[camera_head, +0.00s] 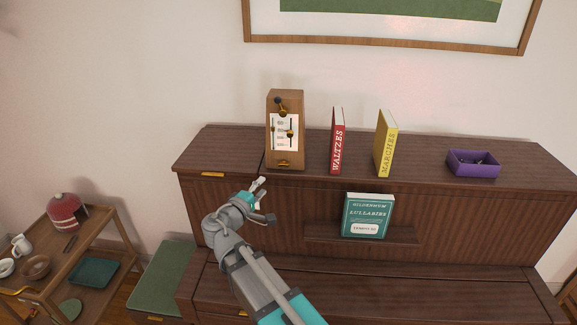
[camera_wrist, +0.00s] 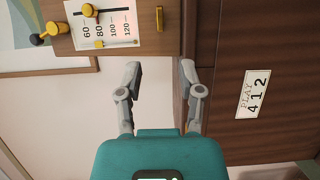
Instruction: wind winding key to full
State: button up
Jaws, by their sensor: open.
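A wooden metronome (camera_head: 298,97) stands upright on the piano top (camera_head: 225,152). Its white scale plate (camera_head: 291,134) faces me. A crank-like brass piece with a black ball knob (camera_head: 278,101) sits near its top; it looks like the winding key, though I cannot be sure. In the wrist view the metronome lies sideways at the upper left, with the black knob (camera_wrist: 37,40) at the far left and the scale (camera_wrist: 112,24) reading 60 to 120. My gripper (camera_head: 266,200) is in front of and below the metronome. Its fingers (camera_wrist: 160,67) are apart, with nothing between them.
A red book (camera_head: 337,143), a yellow book (camera_head: 385,145) and a purple tray (camera_head: 474,168) stand right of the metronome. A teal book (camera_head: 368,216) rests on the ledge below. A label reading PLAY 412 (camera_wrist: 253,94) shows on dark wood. A cart (camera_head: 112,243) stands left.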

aim_at(282, 166)
jog(key=x, duration=1.3)
jog(key=shift+w+d, duration=0.15)
jog(key=shift+w, duration=0.15)
